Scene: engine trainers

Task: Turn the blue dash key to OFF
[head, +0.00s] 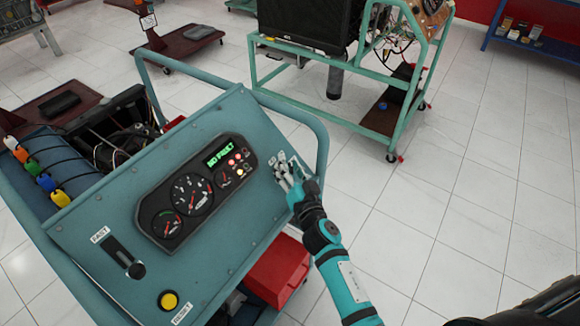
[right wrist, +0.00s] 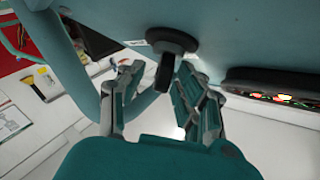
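The sloped blue-green dash panel (head: 222,262) fills the middle of the head view. My right gripper (head: 283,168) is at the panel's right end, over the key switch, and hides most of it there. In the right wrist view a round dark switch collar (right wrist: 172,40) sits on the panel, with a dark key grip (right wrist: 165,73) standing out from it. My right gripper's fingers (right wrist: 160,82) are apart on either side of the key grip, which lies closer to the right finger. No blue shows on the key. Small white labels by the switch are unreadable. My left gripper is out of view.
The gauge cluster (head: 196,192) shows a green "NO FAULT" display. A slider (head: 124,257) and a yellow RESET button (head: 168,301) are on the panel's lower left. A tube rail (head: 322,150) curves around the panel's right side. A red box (head: 277,270) is below.

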